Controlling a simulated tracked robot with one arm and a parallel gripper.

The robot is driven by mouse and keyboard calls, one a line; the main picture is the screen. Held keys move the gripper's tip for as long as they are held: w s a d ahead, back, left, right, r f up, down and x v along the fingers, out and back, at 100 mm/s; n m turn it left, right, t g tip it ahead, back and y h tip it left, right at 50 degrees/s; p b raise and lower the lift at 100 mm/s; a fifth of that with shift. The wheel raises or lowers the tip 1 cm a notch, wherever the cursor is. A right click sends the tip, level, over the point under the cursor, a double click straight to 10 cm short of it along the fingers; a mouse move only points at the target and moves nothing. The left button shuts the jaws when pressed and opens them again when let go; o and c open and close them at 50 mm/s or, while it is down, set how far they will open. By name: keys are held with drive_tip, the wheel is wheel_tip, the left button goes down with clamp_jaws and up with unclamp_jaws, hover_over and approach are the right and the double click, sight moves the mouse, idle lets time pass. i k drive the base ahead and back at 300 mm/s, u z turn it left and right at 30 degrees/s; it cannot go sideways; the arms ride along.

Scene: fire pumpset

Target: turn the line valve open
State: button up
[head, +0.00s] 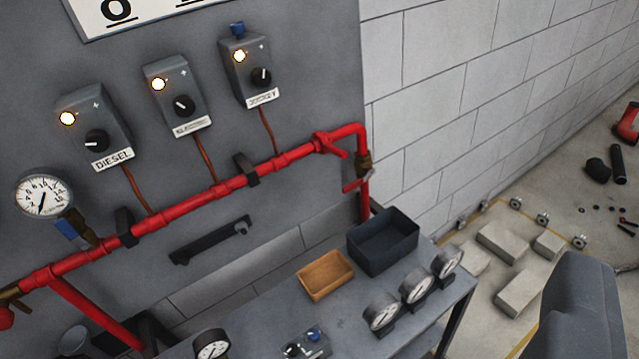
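A red pipe (198,198) runs along the dark grey panel, rising to the right, then bends down at the right end. On that down leg sits a brass valve body (364,164), with a red lever (355,184) just below it, crossing the pipe. A small valve with a blue handle (67,229) and brass fitting is under the pressure gauge (43,195). At the far left edge a brass fitting (10,293) and red part are cut off. No label shows which is the line valve. My gripper is not visible; nothing touches these valves.
Three switch boxes with lit lamps, one labelled DIESEL (95,128), hang above the pipe. Below, a bench (440,300) holds a dark bin (383,243), an orange tray (324,274) and several gauges. Blocks (520,290) lie on the floor at right.

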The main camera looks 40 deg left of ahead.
sight(349, 188)
drive_tip(key=i, duration=1)
